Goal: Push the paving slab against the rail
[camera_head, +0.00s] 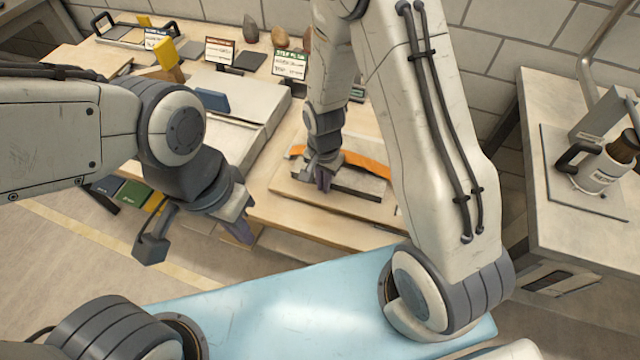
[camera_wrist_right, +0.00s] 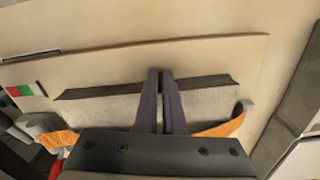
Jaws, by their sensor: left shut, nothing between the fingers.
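The paving slab (camera_head: 362,182) is a flat grey plate lying on a pale wooden board; it also shows in the right wrist view (camera_wrist_right: 100,112). A dark strip (camera_wrist_right: 100,91) runs along its edge nearest my body; I cannot tell whether this is the rail or the slab's shaded side. My right gripper (camera_head: 324,187) points down at the slab, its fingertips (camera_wrist_right: 160,73) together and reaching over the dark strip. The fingers hide part of the slab, and contact is unclear. My left gripper (camera_head: 246,234) is shut and empty, left of the board and apart from the slab.
An orange strip (camera_head: 368,164) lies behind the slab. A pale block (camera_head: 235,115), small cards and stones fill the bench to the left and back. Bare board (camera_wrist_right: 200,58) lies beyond the dark strip.

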